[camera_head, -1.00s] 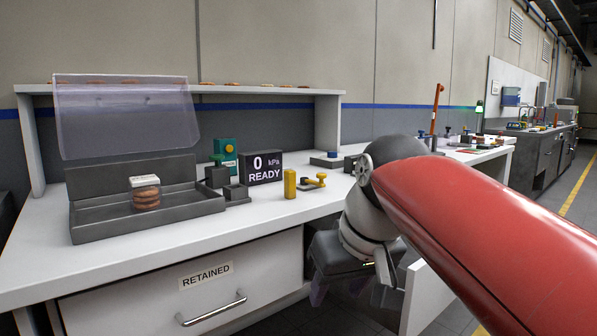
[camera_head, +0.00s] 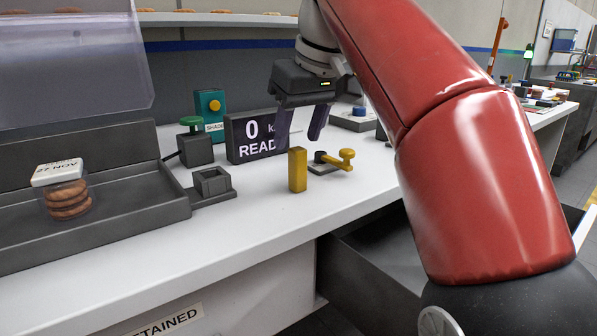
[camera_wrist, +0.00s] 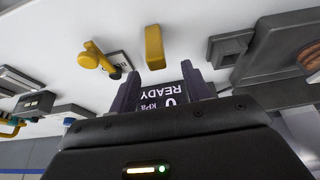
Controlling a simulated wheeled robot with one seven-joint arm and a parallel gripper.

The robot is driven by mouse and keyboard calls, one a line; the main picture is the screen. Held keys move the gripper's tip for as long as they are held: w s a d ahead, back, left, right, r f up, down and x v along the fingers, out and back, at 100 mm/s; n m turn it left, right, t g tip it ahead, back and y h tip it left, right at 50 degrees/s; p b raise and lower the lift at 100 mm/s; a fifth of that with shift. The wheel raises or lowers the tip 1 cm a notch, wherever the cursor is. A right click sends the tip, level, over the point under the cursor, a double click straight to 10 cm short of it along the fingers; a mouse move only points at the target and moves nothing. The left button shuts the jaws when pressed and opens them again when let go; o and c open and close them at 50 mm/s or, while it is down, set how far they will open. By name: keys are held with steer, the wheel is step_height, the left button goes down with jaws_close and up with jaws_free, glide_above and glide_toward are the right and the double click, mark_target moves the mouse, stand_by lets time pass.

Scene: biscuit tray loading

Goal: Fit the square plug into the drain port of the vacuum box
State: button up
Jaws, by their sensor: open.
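The square plug is most likely the upright yellow block (camera_head: 298,170) standing on the white bench; it also shows in the wrist view (camera_wrist: 154,47). The vacuum box (camera_head: 100,215) is the dark grey tray at the left with its clear lid raised. A small square socket (camera_head: 212,184), apparently the drain port, sits at the box's right side; it also shows in the wrist view (camera_wrist: 229,47). My gripper (camera_head: 301,123) is open and empty, above and behind the yellow block, in front of the display. Its two fingers also show in the wrist view (camera_wrist: 160,85).
A wrapped biscuit stack (camera_head: 66,195) stands in the box. A yellow-handled lever (camera_head: 334,163) is right of the block. The bench front is clear.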

mark_target(298, 149)
steer(key=x, duration=0.1)
steer(key=b+x, duration=0.1)
steer(key=x, duration=0.2)
steer(key=shift+d+f, duration=0.25)
steer(key=shift+c, duration=0.5)
jaws_close()
